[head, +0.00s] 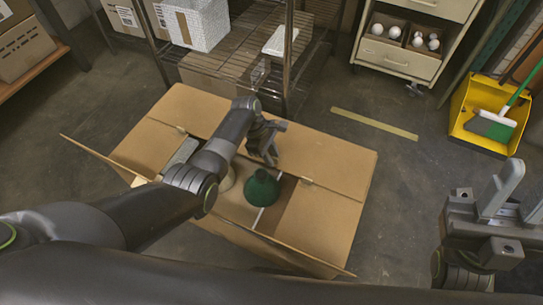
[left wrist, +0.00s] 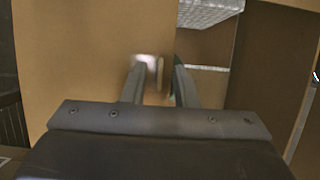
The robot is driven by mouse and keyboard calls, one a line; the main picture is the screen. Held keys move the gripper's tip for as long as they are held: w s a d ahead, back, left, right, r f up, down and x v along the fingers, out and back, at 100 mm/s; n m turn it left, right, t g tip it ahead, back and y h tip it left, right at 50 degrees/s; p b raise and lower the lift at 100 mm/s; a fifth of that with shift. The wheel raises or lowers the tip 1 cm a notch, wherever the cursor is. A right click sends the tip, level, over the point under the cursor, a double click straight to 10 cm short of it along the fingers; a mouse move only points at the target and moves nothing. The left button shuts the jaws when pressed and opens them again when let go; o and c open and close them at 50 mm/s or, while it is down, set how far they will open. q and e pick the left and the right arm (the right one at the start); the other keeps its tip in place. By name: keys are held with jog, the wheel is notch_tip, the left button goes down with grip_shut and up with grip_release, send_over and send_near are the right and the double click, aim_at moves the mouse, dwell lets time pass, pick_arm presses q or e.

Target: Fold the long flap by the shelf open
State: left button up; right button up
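A cardboard box (head: 298,258) stands on the floor in the middle of the head view. Its long flap by the shelf (head: 325,158) lies flat over the far part of the opening. The near long flap is folded outward. My left gripper (head: 270,158) is at the inner edge of the flap by the shelf, near its middle. In the left wrist view its fingers (left wrist: 160,75) are apart, with the cardboard edge close between them; contact is unclear. My right gripper (head: 520,195) is at the right, apart from the box, with its fingers spread.
A wire shelf (head: 265,45) stands close behind the box. A drawer cabinet (head: 402,55) and a yellow dustpan (head: 465,108) are at the back right. The floor right of the box is clear.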

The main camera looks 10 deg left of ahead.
pick_arm(q)
jog(key=shift+f, duration=0.15)
jog(key=shift+c, duration=0.3)
grip_shut()
dwell(1.1)
